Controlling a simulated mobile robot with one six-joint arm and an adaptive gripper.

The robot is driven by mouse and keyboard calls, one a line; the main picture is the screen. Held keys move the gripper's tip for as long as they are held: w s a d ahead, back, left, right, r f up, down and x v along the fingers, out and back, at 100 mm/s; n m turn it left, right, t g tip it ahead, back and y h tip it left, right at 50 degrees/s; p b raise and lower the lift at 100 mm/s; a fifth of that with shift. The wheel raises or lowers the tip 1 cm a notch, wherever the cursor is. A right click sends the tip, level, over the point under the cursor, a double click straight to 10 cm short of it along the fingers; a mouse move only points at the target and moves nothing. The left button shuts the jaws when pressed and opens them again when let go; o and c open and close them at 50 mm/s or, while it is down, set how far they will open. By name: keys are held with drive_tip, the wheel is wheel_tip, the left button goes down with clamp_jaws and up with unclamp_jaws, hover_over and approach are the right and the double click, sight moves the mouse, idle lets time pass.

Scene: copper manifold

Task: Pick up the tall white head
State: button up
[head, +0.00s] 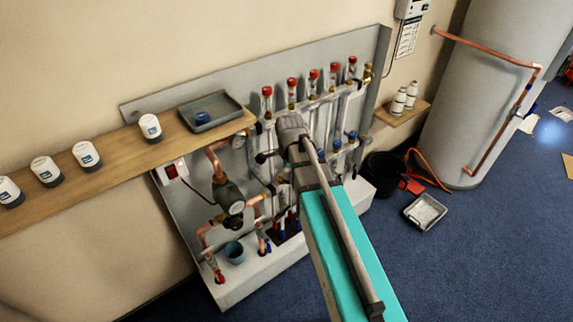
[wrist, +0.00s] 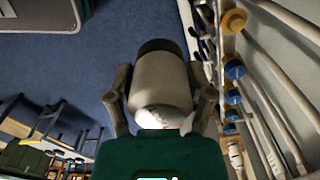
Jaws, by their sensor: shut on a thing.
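In the wrist view my gripper (wrist: 161,103) is shut on a white head (wrist: 160,78), a rounded white cylinder with a dark end. One finger is on each side of it. It is held in front of the manifold pipes, over the blue floor. Two slim white pieces (head: 411,95) stand on the small right shelf.
The manifold's grey backboard (head: 250,80) carries red-capped and blue-capped valves close by my arm. A grey tray (head: 229,108) lies on the left shelf (head: 110,158). A black bucket (head: 378,185) and a metal tray (head: 411,215) are on the floor. A large grey cylinder (head: 470,90) stands at right.

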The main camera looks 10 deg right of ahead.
drive_tip(key=shift+s+r, duration=0.3)
drive_tip(key=shift+s, duration=0.45)
idle(0.5)
